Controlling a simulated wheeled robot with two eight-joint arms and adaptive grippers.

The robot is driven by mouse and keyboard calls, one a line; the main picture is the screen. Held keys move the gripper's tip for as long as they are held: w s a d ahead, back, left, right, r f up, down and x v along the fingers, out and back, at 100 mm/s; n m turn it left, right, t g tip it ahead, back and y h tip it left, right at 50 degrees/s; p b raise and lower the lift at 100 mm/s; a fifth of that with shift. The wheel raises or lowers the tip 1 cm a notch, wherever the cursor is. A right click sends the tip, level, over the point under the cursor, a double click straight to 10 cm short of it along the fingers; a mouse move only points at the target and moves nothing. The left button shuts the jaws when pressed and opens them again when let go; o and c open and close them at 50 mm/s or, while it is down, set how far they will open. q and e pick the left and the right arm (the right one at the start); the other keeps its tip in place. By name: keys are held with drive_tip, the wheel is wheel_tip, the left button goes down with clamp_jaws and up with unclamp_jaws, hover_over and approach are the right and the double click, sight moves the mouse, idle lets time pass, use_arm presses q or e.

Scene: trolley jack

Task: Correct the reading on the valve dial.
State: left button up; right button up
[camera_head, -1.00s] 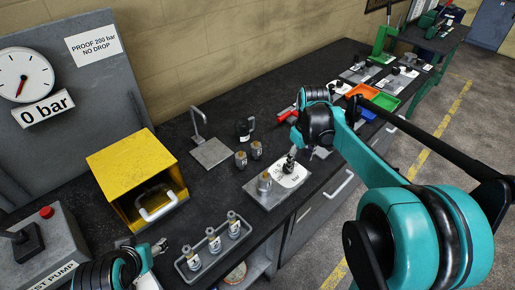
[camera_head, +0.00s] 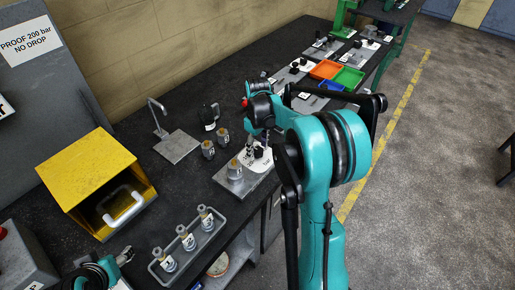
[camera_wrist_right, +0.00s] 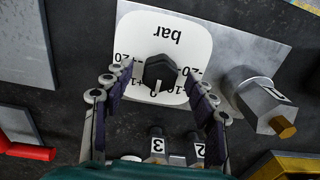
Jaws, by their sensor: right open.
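The valve dial, a white plate printed "bar" with numbers around it (camera_wrist_right: 185,38), shows upside down in the right wrist view and on a grey block in the head view (camera_head: 262,164). Its black hexagonal knob (camera_wrist_right: 159,70) stands in the middle. A small pale mark shows at the knob's lower edge, among the 10 labels; I cannot read the exact setting. My right gripper (camera_wrist_right: 159,86) is open, one finger on each side of the knob, with gaps visible. In the head view my right gripper (camera_head: 257,150) is over the dial. My left gripper (camera_head: 125,256) is at the lower left; its jaws are unclear.
A metal fitting (camera_wrist_right: 262,103) tagged 1 stands beside the dial. Two more fittings (camera_head: 215,142) stand behind it. Coloured bins (camera_head: 326,69) lie farther off.

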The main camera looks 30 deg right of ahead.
drive_tip(key=c, duration=1.2)
drive_tip(key=shift+o, duration=0.2)
drive_tip(key=shift+m, duration=0.5)
drive_tip(key=m+p, duration=0.1)
drive_tip(key=m, duration=0.2)
drive_tip(key=m+p, duration=0.1)
drive_tip(key=m, duration=0.9)
drive_tip(key=shift+m+p, duration=0.35)
drive_tip(key=shift+m, duration=1.85)
